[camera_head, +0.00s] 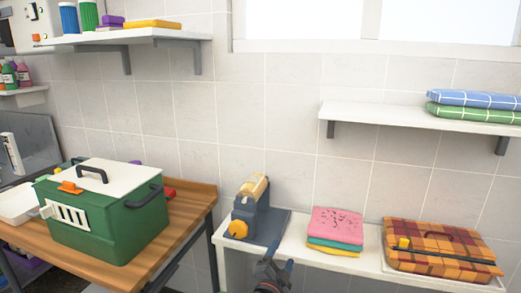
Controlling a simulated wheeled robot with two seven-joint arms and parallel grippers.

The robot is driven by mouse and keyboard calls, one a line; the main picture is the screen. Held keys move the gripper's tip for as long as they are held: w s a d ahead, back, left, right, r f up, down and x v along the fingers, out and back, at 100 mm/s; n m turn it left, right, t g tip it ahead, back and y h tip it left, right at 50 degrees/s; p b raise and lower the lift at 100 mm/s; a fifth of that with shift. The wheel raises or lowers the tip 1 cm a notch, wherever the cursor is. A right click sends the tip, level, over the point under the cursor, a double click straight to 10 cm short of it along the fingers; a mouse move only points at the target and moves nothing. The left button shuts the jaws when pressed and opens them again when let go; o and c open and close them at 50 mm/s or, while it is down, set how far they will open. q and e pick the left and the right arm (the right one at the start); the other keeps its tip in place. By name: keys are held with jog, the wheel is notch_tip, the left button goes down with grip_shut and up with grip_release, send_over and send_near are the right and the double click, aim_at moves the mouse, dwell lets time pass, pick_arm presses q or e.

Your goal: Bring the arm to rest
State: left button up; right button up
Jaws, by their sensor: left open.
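My left gripper (275,268) shows at the bottom edge of the head view, in front of the white bench (308,248). Its dark fingers point up and stand apart, with nothing seen between them. Most of the arm behind it is out of the picture. My right gripper is not in view. A stack of folded towels (335,225), pink on top with green and yellow below, lies on the bench to the right of the gripper.
A green pet carrier (110,225) with a white lid stands on the wooden table (190,213) at left. A grey machine with a yellow knob (248,208) and a plaid case (440,250) sit on the bench. Blue and green folded towels (475,105) lie on the right shelf (400,118).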

pick_arm(q)
jog(key=s+a+f+n+g+y+p, duration=0.2)
jog(key=s+a+f+n+g+y, duration=0.5)
jog(key=s+a+f, duration=0.8)
jog(key=s+a+f+n+g, duration=0.1)
jog(key=s+f+n+g, duration=0.1)
jog(key=s, duration=0.7)
jog(key=s+a+f+n+g+h+p, duration=0.1)
jog(key=s+g, duration=0.3)
jog(key=s, duration=0.5)
jog(key=s+a+f+n+g, duration=0.3)
jog(key=s, duration=0.5)
jog(key=shift+s+h, duration=0.4)
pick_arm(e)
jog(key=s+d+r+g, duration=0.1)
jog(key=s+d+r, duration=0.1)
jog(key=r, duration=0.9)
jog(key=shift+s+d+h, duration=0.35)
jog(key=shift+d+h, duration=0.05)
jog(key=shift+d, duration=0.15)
